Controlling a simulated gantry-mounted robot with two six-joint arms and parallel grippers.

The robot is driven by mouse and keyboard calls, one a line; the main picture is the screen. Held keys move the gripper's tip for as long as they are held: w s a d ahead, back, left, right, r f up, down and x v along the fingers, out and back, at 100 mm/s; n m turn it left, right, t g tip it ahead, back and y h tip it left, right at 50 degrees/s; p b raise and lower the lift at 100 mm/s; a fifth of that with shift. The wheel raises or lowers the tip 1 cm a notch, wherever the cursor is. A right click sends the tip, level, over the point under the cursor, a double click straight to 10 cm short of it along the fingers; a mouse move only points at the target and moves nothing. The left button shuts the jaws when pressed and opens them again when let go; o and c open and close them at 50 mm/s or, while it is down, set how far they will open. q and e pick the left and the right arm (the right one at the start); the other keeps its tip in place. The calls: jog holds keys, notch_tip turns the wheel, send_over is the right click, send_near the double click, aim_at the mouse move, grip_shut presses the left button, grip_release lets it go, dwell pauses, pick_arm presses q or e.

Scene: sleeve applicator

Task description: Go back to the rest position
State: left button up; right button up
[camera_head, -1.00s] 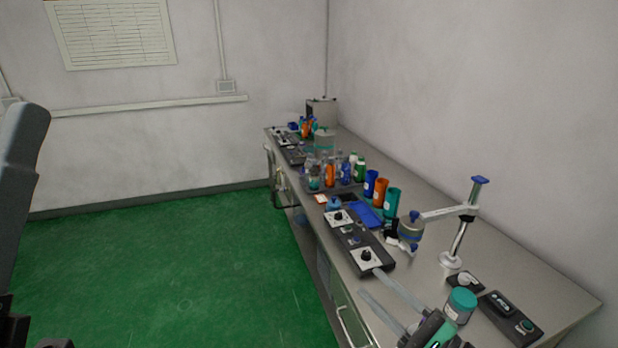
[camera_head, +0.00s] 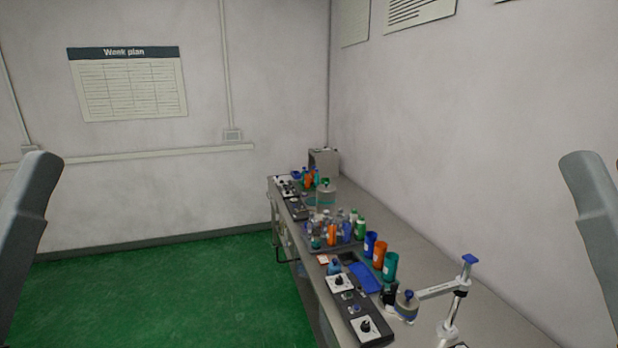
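My two grey arm links show at the left and right edges of the head view. Neither gripper is in view, so I cannot see whether either holds anything. The workbench (camera_head: 420,255) runs from the back wall towards the lower right. Its near end lies below the frame.
On the bench are a jointed stand (camera_head: 455,292) with a blue cap, a black control panel (camera_head: 357,312), blue, orange and teal cups (camera_head: 379,255), a blue tray (camera_head: 364,277), and several bottles (camera_head: 345,228). A grey box (camera_head: 323,162) stands at the far end. Green floor (camera_head: 160,295) is clear at left.

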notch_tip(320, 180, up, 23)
jog(key=p, duration=1.9)
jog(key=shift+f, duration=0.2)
